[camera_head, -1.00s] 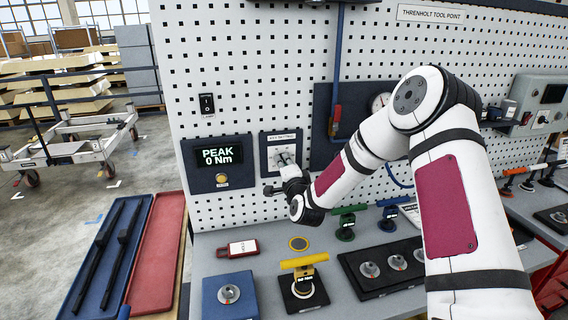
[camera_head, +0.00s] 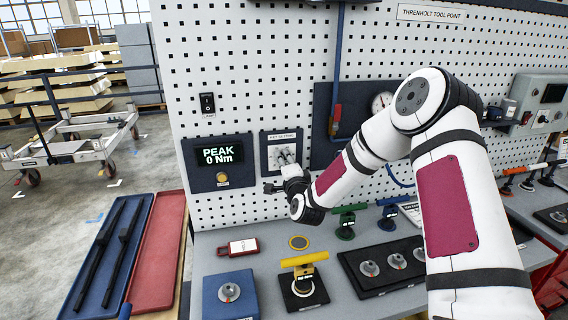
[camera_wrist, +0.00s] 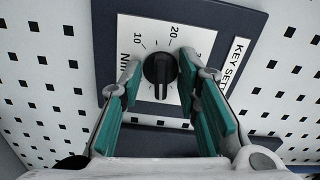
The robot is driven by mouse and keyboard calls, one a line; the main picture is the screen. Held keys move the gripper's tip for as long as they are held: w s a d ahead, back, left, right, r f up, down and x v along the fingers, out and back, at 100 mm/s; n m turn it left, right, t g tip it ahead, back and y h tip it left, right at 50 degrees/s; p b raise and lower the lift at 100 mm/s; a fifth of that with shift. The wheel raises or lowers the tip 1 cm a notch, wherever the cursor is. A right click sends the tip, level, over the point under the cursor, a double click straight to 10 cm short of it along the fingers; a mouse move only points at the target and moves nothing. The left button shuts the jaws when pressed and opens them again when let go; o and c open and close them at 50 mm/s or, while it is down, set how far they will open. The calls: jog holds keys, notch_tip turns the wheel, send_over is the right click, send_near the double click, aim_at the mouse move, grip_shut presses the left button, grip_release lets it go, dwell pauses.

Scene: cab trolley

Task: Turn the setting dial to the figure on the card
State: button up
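The setting dial is a round black knob (camera_wrist: 160,70) on a white scale plate with a dark surround, labelled KEY SETTING. In the wrist view, 10 is at its upper left and 20 above it; a figure at right is partly hidden. A pale line on the knob points down in that picture. My gripper (camera_wrist: 161,73) is open, teal-padded fingers on either side of the knob, with small gaps seeming to show. In the head view my gripper (camera_head: 279,172) covers part of the dial panel (camera_head: 270,138). A white card in a red holder (camera_head: 243,246) lies on the bench; its writing is unreadable.
A display (camera_head: 218,157) left of the dial reads PEAK 0 Nm. The pegboard (camera_head: 260,60) stands behind. Below, the bench holds a yellow-handled tool (camera_head: 304,260), a blue block (camera_head: 230,296) and a dark socket tray (camera_head: 350,262). Another white card (camera_head: 411,213) is partly hidden by my arm.

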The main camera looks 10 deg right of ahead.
jog(key=s, duration=1.2)
jog(key=s+a+r+n+g, duration=0.2)
jog(key=s+r+n+g, duration=0.5)
jog(key=s+r+n, duration=0.3)
jog(key=s+d+r+n+g, duration=0.1)
jog(key=s+r+n+g, duration=0.1)
jog(key=s, duration=1.1)
jog(key=s+d+r+n+g, duration=0.1)
jog(key=s+r+n+g, duration=0.2)
jog(key=s, duration=1)
jog(key=shift+s+n, duration=0.3)
jog(key=shift+n, duration=0.3)
